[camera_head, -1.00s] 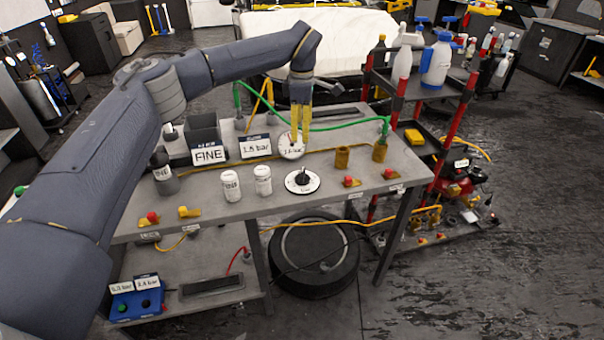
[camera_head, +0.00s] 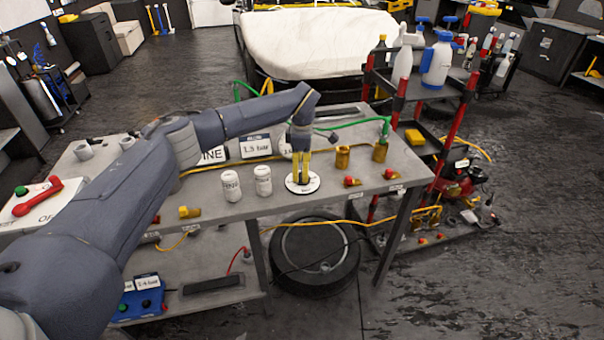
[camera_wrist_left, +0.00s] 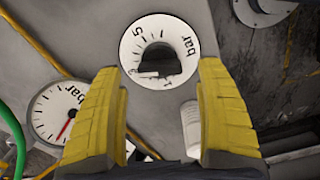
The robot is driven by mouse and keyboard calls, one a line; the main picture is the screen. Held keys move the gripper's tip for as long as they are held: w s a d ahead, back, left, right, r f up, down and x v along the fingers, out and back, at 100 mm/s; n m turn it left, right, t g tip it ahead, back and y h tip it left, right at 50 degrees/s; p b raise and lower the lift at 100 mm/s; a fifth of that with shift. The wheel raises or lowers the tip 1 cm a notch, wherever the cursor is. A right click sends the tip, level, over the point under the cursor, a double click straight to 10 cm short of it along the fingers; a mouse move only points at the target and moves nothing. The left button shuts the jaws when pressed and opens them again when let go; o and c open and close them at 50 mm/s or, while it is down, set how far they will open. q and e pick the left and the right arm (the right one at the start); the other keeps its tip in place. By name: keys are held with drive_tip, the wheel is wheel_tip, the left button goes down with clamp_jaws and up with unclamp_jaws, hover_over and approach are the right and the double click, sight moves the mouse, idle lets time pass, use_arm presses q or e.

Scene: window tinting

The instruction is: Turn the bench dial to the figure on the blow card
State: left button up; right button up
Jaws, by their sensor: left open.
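The bench dial (camera_head: 315,184) is a white disc with a black knob at the bench's front edge. In the left wrist view the dial (camera_wrist_left: 185,35) shows "bar" and figures around its rim; the knob (camera_wrist_left: 158,64) has a pale pointer mark on its lower side. My left gripper (camera_head: 302,178) points down over the dial, its yellow fingers open. In the wrist view the fingers (camera_wrist_left: 160,68) flank the knob with gaps on both sides; contact is not seen. A card (camera_head: 255,147) behind reads about "1.3 bar" or "1.5 bar"; its small heading is unreadable.
A white gauge (camera_wrist_left: 58,112) with a red needle lies beside the dial. Two white canisters (camera_head: 263,181) stand left of the dial. Brass fittings (camera_head: 343,157) and a red-topped valve (camera_head: 352,181) are to the right. A "FINE" card (camera_head: 214,154) is partly behind my arm.

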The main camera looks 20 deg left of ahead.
use_arm(q)
drive_tip(key=shift+f, duration=1.2)
drive_tip(key=shift+a, duration=0.1)
clamp_jaws()
